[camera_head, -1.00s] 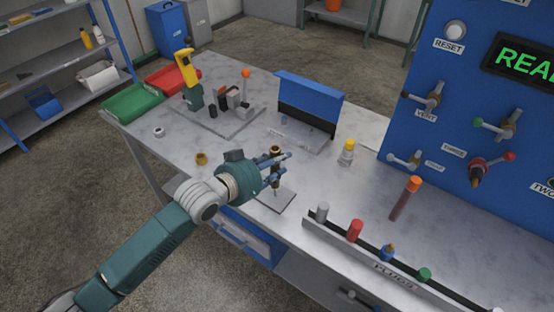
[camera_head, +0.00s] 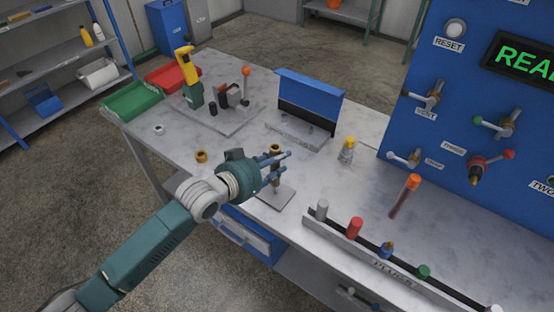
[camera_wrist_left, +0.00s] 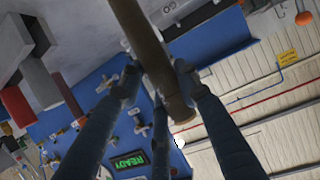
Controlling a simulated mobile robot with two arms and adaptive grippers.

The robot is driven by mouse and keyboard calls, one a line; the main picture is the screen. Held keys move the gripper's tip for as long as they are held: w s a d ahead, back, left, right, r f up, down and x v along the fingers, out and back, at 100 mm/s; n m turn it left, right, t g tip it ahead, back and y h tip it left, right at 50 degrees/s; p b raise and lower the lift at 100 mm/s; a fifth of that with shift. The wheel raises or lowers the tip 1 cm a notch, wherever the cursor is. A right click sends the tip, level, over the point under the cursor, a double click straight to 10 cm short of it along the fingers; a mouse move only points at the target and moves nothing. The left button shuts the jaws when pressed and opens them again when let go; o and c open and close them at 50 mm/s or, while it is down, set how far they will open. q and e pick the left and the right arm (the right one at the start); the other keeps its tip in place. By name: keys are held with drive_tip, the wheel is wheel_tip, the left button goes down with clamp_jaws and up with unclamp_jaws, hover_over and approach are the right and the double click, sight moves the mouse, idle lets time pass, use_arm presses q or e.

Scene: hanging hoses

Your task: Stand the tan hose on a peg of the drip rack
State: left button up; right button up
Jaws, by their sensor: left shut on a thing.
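The tan hose (camera_head: 275,149) is a short brown tube with a darker top end, roughly upright in the head view. My left gripper (camera_head: 276,170) is shut on it, with its blue fingers around the tube. The left wrist view shows the hose (camera_wrist_left: 147,45) between the fingers (camera_wrist_left: 160,85). A small grey plate (camera_head: 266,198) lies below the hose. The fingers hide part of the tube, and I cannot tell whether its lower end touches the plate. A grey base with small upright pegs (camera_head: 290,132) and a blue back panel stands behind; I cannot tell which is the drip rack.
A brass-coloured ring (camera_head: 201,157) lies left of my gripper. The plug rail (camera_head: 375,262) runs along the front right. The blue control panel (camera_head: 455,120) rises behind. Some bare table lies between these.

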use_arm(q)
drive_tip(key=shift+p, duration=0.3)
idle(0.6)
idle(0.6)
drive_tip(key=shift+f, duration=0.65)
drive_tip(key=shift+f+b, duration=1.15)
drive_tip(key=shift+f, duration=0.4)
drive_tip(key=o, duration=1.2)
drive_tip(key=v, duration=1.2)
drive_tip(key=shift+s, duration=0.1)
drive_tip(key=shift+f, duration=0.1)
